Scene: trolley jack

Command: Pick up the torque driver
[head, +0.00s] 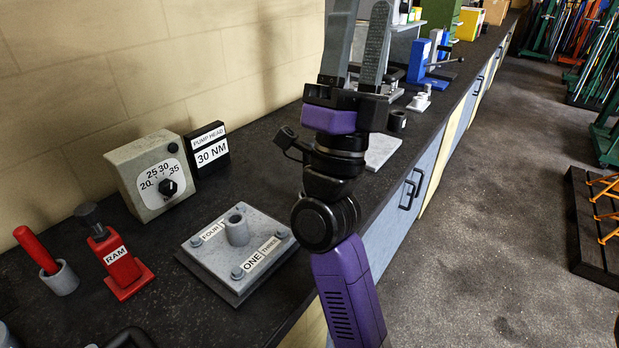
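A red-handled tool (36,250), which appears to be the torque driver, leans in a grey round cup (62,279) on the bench at the far left. Its lower end is hidden inside the cup. My gripper (360,22) is at the top middle, far to the right of the tool and pointing away along the bench. Its two grey fingers are apart with nothing visible between them. The left fingertip is cut off by the top edge of the picture.
A red block labelled RAM (122,272) stands beside the cup. Behind are a dial box (150,178) and a "PUMP HEAD 30 NM" sign (207,150). A bolted grey plate (215,270) with an upright tube lies at the centre. Blue equipment (428,65) stands farther along the bench.

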